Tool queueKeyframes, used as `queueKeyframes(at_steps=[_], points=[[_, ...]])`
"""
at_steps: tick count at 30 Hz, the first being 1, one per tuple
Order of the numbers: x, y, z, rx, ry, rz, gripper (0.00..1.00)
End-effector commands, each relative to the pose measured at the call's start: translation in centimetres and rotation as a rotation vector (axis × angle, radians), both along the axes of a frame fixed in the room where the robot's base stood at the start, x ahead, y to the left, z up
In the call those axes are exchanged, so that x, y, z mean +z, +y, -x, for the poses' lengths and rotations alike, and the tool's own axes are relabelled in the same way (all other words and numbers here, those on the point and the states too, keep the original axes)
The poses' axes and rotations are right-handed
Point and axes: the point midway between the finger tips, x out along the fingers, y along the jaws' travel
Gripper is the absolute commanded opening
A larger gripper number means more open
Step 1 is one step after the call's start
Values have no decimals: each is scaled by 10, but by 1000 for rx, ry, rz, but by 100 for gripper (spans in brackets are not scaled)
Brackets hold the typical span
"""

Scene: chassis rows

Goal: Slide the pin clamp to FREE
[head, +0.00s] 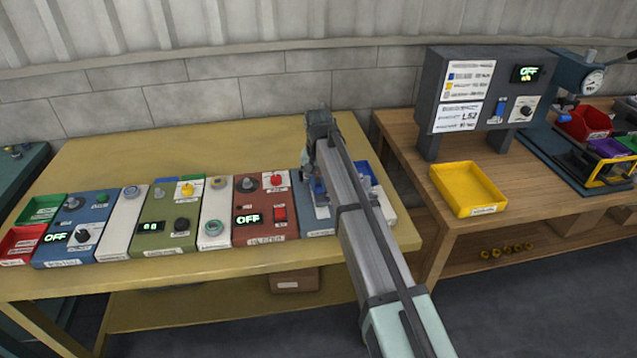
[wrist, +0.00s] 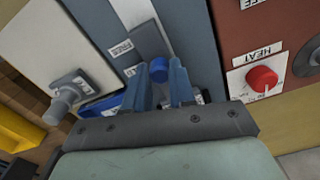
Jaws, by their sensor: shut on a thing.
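The pin clamp is a slider on a blue-grey module (wrist: 195,35), which also shows partly behind my arm in the head view (head: 317,232). Its round blue knob (wrist: 159,69) sits between the fingers of my gripper (wrist: 167,78), which is shut on it. A dark and light grey track (wrist: 150,40) runs up from the knob in the wrist view. The FREE label (wrist: 121,48) lies left of the track, a little above the knob. A second label near the fingers is partly hidden. In the head view my gripper (head: 317,188) and arm cover the knob.
A red-brown module with a red HEAT knob (wrist: 262,79) is close on the right in the wrist view. A pale panel with a grey metal knob (wrist: 63,98) is on the left. In the head view, a yellow tray (head: 468,188) sits on the right-hand table.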

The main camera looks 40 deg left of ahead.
Motion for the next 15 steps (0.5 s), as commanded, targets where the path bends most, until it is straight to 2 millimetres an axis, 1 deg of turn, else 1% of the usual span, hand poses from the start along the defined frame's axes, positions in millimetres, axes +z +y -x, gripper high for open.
queueKeyframes(at_steps=[9,11,15], points=[[0,-1,1,0,0,0,0],[0,-4,4,0,0,0,0],[0,-19,19,0,0,0,0]])
